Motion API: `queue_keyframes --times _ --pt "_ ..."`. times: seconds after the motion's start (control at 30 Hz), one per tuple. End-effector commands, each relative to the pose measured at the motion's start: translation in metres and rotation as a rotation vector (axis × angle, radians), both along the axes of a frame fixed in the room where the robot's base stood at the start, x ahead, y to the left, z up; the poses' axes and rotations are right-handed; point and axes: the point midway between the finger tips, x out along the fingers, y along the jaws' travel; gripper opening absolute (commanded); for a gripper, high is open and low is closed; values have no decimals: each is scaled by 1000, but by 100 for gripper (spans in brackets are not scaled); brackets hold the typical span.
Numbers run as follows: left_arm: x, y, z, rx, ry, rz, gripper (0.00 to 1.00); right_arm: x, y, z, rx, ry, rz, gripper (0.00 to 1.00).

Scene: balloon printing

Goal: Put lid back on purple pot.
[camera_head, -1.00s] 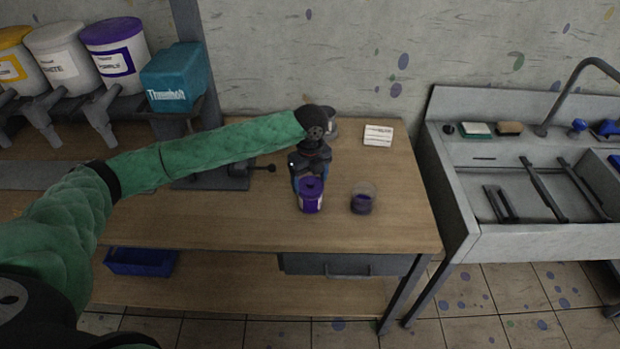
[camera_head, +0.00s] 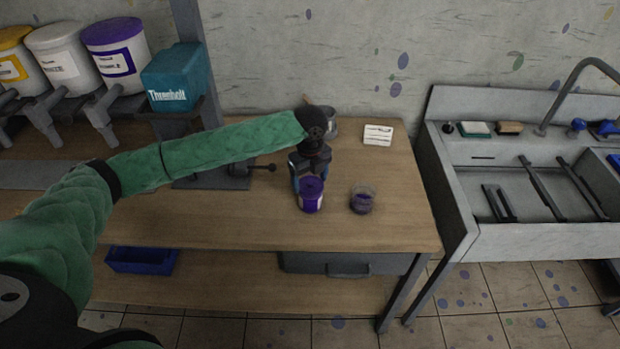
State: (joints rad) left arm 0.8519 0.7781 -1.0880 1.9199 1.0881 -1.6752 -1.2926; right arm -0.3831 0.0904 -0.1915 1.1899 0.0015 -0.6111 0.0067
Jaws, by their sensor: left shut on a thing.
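The purple pot (camera_head: 311,203) stands upright on the wooden table, with a pale label on its side. A purple lid (camera_head: 312,186) is at its top; I cannot tell whether it is fully seated. My left gripper (camera_head: 309,180) reaches down from behind the pot, its fingers on either side of the lid, and is shut on it. The contact is small and partly hidden. My right gripper is out of view.
A white card (camera_head: 378,135) lies farther back. A metal container (camera_head: 331,128) is partly hidden behind my wrist. The sink (camera_head: 520,190) is at right. The table's front is clear.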

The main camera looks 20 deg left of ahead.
Motion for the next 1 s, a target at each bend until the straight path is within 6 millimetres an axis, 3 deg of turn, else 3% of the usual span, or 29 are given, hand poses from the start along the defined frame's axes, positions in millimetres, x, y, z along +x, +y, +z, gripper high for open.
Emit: queue_keyframes --times 1.0 --pt "0 0 0 0 0 0 52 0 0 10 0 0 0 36"
